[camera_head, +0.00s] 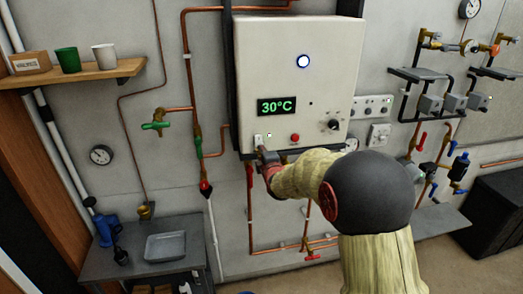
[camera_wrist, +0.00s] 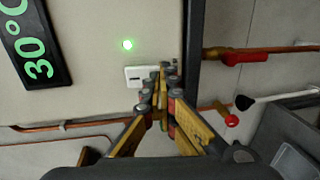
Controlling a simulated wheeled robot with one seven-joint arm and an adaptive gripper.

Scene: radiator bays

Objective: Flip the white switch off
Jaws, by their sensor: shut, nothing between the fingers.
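The white switch (camera_head: 258,140) is a small plate at the lower left of the white boiler panel (camera_head: 300,65). In the wrist view the switch (camera_wrist: 138,77) lies just left of the fingertips, and its right end is partly hidden by them. A small green light (camera_wrist: 127,45) glows beside it. My gripper (camera_head: 262,151) is at the panel's lower edge, just below the switch. In the wrist view my gripper (camera_wrist: 167,72) has its fingertips together with nothing between them. I cannot tell whether the fingertips touch the switch.
A green 30°C display (camera_head: 277,106), a red button (camera_head: 295,138) and a black knob (camera_head: 333,125) are on the same panel. Copper pipes (camera_head: 191,90) run at its left. A wooden shelf (camera_head: 95,75) and a grey bench (camera_head: 140,262) stand farther left.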

